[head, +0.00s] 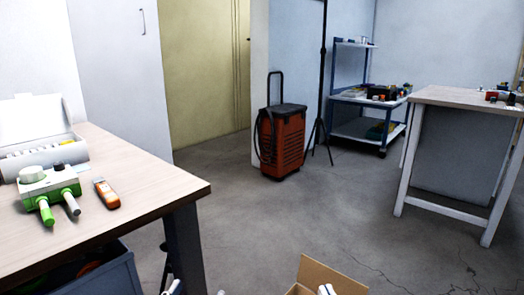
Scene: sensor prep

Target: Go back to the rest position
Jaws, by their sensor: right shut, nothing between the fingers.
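My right gripper (326,290) shows only as two white fingertips at the bottom edge of the head view, close together and shut. It appears in front of an open cardboard box (343,278). My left gripper (197,291) shows only as two white tips at the bottom edge, set well apart, so it looks open. No object shows between the tips. The rest of both grippers is cut off by the frame.
A wooden-topped table (140,205) at left holds a green-and-white device (50,187), an orange handheld tool (106,193) and a white case (42,157). A red wheeled toolbox (282,140), blue cart (370,128) and white-legged workbench (440,97) stand farther back. Mid-floor is clear.

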